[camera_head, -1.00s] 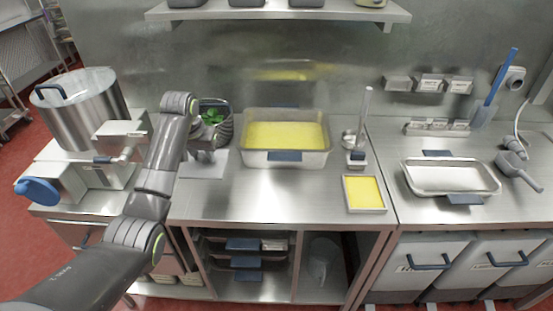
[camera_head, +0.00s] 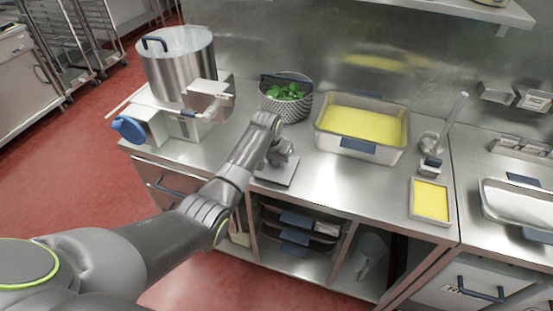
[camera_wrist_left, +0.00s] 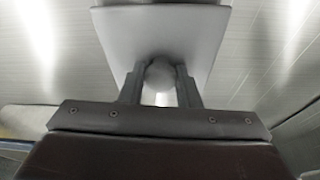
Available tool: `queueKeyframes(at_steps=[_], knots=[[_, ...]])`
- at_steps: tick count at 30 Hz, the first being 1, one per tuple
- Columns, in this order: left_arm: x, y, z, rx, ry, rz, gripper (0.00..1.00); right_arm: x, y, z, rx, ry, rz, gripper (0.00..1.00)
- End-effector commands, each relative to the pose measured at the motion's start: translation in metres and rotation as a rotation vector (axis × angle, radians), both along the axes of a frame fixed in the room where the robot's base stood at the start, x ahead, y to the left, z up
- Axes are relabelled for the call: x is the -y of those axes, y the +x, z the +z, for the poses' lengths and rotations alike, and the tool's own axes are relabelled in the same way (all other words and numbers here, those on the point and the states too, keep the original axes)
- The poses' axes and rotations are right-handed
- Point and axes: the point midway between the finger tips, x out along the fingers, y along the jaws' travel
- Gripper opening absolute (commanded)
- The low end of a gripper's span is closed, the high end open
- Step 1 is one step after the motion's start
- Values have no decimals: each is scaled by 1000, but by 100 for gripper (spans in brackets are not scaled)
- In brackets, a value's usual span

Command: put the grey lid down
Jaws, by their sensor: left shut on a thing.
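The grey lid (camera_head: 279,175) is a flat square plate at the counter's front edge, below the basket of green leaves. My left gripper (camera_head: 279,158) is above it. In the left wrist view the two fingers (camera_wrist_left: 160,78) are shut on the round knob in the middle of the lid (camera_wrist_left: 160,35). The lid looks about level and is low over the counter; I cannot tell whether it touches. My right gripper is not in view.
The basket of green leaves (camera_head: 287,100) stands behind the lid. A steel pan of yellow content (camera_head: 342,143) is to its right. A large pot (camera_head: 178,68) and a machine with a blue knob (camera_head: 128,128) are to the left. A small yellow tray (camera_head: 431,202) lies farther right.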

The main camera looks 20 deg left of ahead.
Motion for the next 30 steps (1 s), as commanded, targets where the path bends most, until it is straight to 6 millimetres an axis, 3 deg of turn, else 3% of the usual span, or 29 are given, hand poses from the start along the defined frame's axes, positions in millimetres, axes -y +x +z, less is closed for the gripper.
queueKeyframes(at_steps=[13,14,18,30], knots=[[0,0,-9,0,0,0,7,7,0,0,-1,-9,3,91],[0,0,-8,0,0,0,33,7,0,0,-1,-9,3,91],[0,0,-8,0,0,0,51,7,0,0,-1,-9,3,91],[0,-1,-1,1,0,0,51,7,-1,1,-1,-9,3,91]])
